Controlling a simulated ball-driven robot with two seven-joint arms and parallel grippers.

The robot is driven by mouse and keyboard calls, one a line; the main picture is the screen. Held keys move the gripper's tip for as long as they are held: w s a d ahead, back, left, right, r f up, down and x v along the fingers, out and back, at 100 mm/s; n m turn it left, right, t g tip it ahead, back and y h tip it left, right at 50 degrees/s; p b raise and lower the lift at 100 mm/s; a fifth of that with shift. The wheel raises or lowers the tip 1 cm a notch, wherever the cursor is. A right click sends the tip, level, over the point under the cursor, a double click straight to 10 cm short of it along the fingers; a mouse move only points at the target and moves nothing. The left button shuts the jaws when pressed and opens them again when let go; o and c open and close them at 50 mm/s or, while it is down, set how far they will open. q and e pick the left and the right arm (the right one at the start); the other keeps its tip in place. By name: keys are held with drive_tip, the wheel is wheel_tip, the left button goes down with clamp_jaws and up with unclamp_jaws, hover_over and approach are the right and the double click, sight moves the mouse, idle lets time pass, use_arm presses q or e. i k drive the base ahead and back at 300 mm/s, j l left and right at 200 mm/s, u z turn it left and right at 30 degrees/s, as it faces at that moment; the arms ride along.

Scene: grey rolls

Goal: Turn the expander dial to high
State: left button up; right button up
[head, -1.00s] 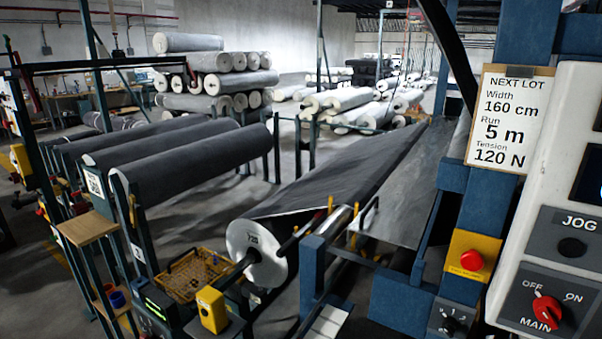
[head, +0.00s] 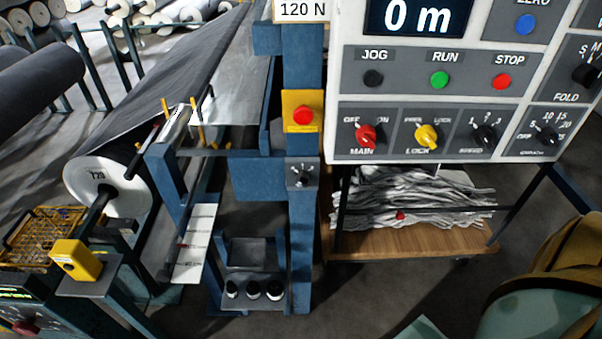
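A small dark dial (head: 303,177) with white marks around it sits on a grey plate on the blue post, below the red emergency button (head: 303,114) on its yellow box. It may be the expander dial, but I can read no name on it. I cannot tell which mark its pointer is at. The control panel (head: 408,92) to its right carries other knobs: a red MAIN knob (head: 365,135), a yellow LOCK knob (head: 427,136) and black dials such as the speed dial (head: 485,136). Neither of my grippers is in view.
A large grey roll (head: 110,187) and a yellow box (head: 75,260) stand at left. A small shelf (head: 245,308) with dark cylinders is below the post. A wooden shelf (head: 410,240) with crumpled cloth lies under the panel. A mustard and teal object (head: 545,290) fills the lower right corner.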

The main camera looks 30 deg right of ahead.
sight(302, 177)
drive_tip(key=z, duration=1.45)
